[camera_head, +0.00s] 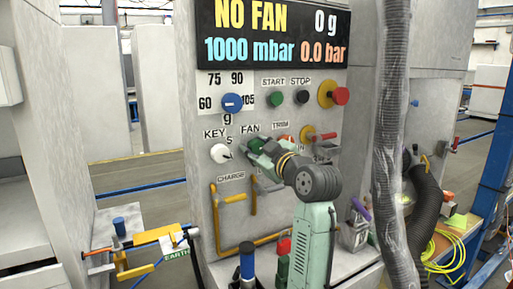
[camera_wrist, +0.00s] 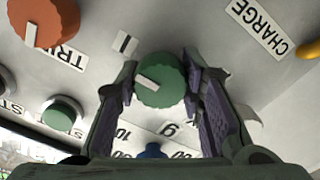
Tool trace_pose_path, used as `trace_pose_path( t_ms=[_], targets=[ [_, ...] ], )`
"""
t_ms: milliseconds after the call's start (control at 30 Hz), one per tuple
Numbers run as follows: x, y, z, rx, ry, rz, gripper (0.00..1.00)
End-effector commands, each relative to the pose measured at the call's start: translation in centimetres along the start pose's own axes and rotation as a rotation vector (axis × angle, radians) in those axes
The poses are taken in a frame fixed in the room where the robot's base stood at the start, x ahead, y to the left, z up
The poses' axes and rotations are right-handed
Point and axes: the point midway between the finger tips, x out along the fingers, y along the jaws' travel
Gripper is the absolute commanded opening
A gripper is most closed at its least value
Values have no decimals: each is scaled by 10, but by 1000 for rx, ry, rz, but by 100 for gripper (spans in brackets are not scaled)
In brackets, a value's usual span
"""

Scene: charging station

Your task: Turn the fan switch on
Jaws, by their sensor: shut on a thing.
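The fan switch is a round green knob (camera_wrist: 161,80) with a white pointer mark, on the grey control panel (camera_head: 190,120). In the wrist view it sits between the two fingers of my gripper (camera_wrist: 163,82), which are shut on it. The pointer mark points to the left in that view, and a label with a single bar lies just above left of the knob. In the head view my gripper (camera_head: 262,150) is at the panel below the FAN label and mostly hides the knob. The display (camera_head: 272,34) reads "NO FAN".
A white key knob (camera_head: 220,153) and a blue dial (camera_head: 232,102) are close on the left. The green start button (camera_head: 276,99) and black stop button (camera_head: 302,97) are above. An orange trim knob (camera_wrist: 43,22) is nearby. A grey hose (camera_head: 390,110) hangs at the right.

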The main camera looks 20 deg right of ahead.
Motion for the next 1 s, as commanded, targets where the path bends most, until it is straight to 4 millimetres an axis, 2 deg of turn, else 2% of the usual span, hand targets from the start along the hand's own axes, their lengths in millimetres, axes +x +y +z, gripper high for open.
trace_pose_path(
  t_ms=[133, 167, 433, 767, 867, 1000],
  targets=[
    [0, -1, 0, 1, 0, -3, 7],
    [0, -1, 0, 1, 0, -3, 37],
    [0, -1, 0, 0, 0, -2, 55],
    [-1, 0, 0, -1, 0, 0, 56],
    [-10, 1, 0, -1, 1, 2, 56],
    [-34, 0, 0, -2, 1, 3, 56]
  ],
)
